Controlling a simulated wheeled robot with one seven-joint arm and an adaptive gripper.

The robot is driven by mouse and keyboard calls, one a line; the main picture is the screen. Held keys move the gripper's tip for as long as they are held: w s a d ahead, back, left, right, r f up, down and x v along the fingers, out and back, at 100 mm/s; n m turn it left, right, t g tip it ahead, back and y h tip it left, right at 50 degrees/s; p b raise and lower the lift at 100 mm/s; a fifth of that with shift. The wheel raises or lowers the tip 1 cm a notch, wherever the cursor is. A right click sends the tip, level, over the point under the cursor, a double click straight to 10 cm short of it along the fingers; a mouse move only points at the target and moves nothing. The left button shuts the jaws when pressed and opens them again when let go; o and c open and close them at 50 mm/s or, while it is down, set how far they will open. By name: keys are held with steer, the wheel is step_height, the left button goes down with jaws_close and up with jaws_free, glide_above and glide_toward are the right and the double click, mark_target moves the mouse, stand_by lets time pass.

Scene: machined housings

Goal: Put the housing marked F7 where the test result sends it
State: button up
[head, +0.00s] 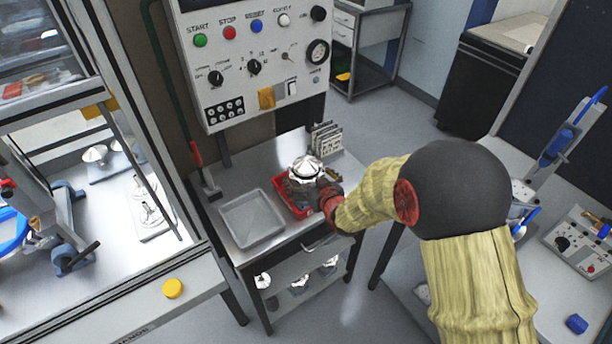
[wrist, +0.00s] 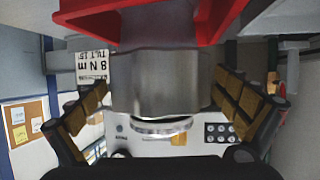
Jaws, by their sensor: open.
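A shiny metal housing (head: 305,170) shows at the red bin (head: 291,208) on the cart's top. My gripper (head: 326,190) is beside it, partly hidden by its own dark and red parts. In the wrist view a grey metal housing body (wrist: 160,82) stands between the two spread fingers of my gripper (wrist: 158,90), with gaps on both sides. The fingers are open. Part of the red bin (wrist: 217,22) crosses the top of that view. I cannot read an F7 mark on any housing.
A grey tray (head: 252,219) lies left of the bin. Cards (head: 326,138) stand behind it; one card (wrist: 92,68) reads 8 Nm. A control panel (head: 255,60) hangs above. Several housings (head: 299,285) sit on the lower shelf. A glazed cabinet is at left, a bench at right.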

steer(key=p+v, duration=0.1)
steer(key=v, duration=1)
steer(key=s+d+r+m+g+h, duration=0.1)
steer(key=s+d+r+h, duration=0.1)
steer(key=s+d+r, duration=0.3)
steer(key=s+d+r+m+g+h, duration=0.2)
steer(key=s+d+r+h, duration=0.1)
steer(key=d+r, duration=0.45)
steer(key=s+d+r+g, duration=0.1)
steer(key=s+r+g, duration=0.1)
steer(key=s, duration=0.8)
steer(key=s+d+r+m+g, duration=0.1)
steer(key=s+r, duration=0.2)
steer(key=s, duration=0.6)
steer(key=shift+s+d+m+g, duration=0.3)
steer(key=shift+s+g, duration=0.1)
steer(key=shift+f+b, duration=0.9)
